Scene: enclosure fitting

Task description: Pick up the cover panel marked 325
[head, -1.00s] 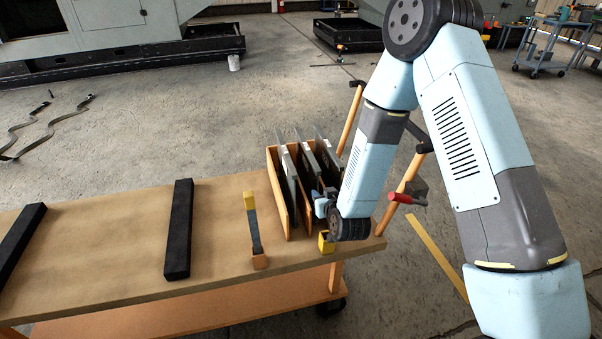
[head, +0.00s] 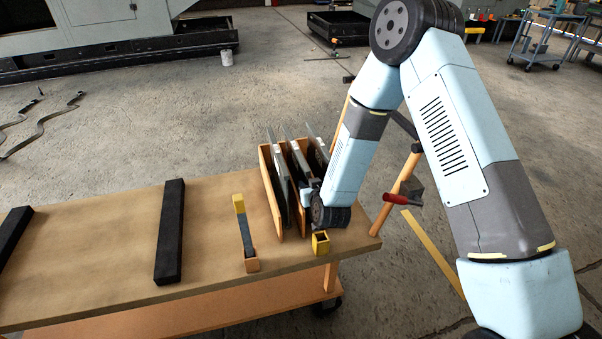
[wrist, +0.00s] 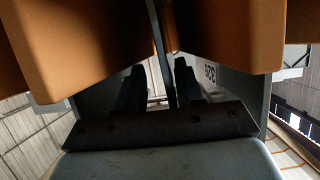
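Several thin grey cover panels (head: 281,188) stand on edge in an orange-brown wooden rack (head: 270,186) at the right end of the bench in the head view. My gripper's fingers (wrist: 160,72) show in the wrist view, one on each side of a thin edge-on panel (wrist: 162,50), with gaps visible; the gripper looks open around it. A grey panel face (wrist: 228,88) to the right carries a dark, rotated number, too unclear to read surely. In the head view my wrist is at the rack's front right and hides the fingertips.
A red-handled tool (head: 397,199) is right of the bench. Rack walls (wrist: 225,35) crowd the wrist view.

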